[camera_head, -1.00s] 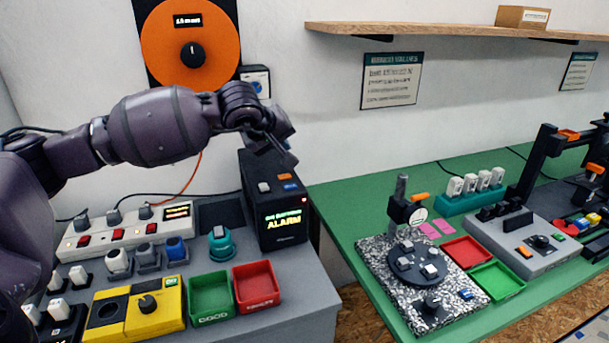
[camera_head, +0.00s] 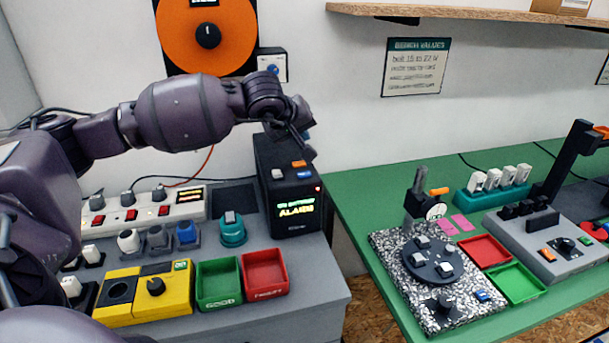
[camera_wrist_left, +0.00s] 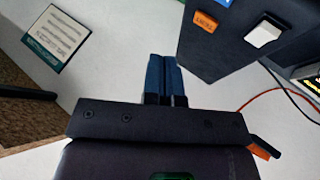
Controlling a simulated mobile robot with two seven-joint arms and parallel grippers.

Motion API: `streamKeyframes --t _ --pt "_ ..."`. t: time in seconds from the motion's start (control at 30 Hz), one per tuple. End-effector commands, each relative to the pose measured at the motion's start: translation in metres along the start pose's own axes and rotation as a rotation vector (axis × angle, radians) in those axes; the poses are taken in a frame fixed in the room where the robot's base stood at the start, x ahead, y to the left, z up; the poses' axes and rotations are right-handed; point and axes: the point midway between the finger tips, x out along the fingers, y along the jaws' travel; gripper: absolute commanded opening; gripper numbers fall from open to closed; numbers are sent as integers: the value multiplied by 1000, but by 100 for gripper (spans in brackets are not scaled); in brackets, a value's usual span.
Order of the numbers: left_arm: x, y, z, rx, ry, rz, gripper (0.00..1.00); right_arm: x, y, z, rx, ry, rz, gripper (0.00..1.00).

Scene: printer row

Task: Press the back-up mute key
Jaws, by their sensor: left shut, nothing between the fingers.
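The back-up unit is a black box (camera_head: 297,207) at the back right of the grey bench, with a lit display that reads ALARM and a small red light. Its top carries a white key (camera_head: 278,174), an orange key (camera_head: 299,163) and a blue one (camera_head: 304,173). In the left wrist view the white key (camera_wrist_left: 263,33) and the labelled orange key (camera_wrist_left: 205,22) show at upper right. The orange key's label is too blurred to read surely. My left gripper (camera_head: 309,151) is above the box's back right, apart from the keys. Its fingers (camera_wrist_left: 162,75) are shut and empty.
A teal round device (camera_head: 232,230), a green bin (camera_head: 218,284) and a red bin (camera_head: 264,274) stand near the box. A wall with a small white unit (camera_head: 273,66) is close behind. A green table (camera_head: 350,190) with other equipment is to the right.

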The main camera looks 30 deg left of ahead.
Motion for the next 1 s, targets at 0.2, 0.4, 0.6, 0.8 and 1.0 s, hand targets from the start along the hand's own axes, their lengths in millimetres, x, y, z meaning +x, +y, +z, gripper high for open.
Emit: streamKeyframes --t 0.2,0.4,0.6,0.8,1.0 --pt "21 -15 16 -1 -3 -2 0 7 -1 3 -2 6 -3 48" --pt "38 -27 28 -1 -3 -1 0 13 -3 18 -3 -7 -4 48" --pt "45 -32 33 0 -1 -1 0 15 -4 32 -3 -26 -5 48" --pt "46 -33 33 0 1 1 0 14 -4 35 -2 -33 -4 48" --pt "46 -33 33 0 1 2 0 12 -3 36 -1 -34 -3 48"
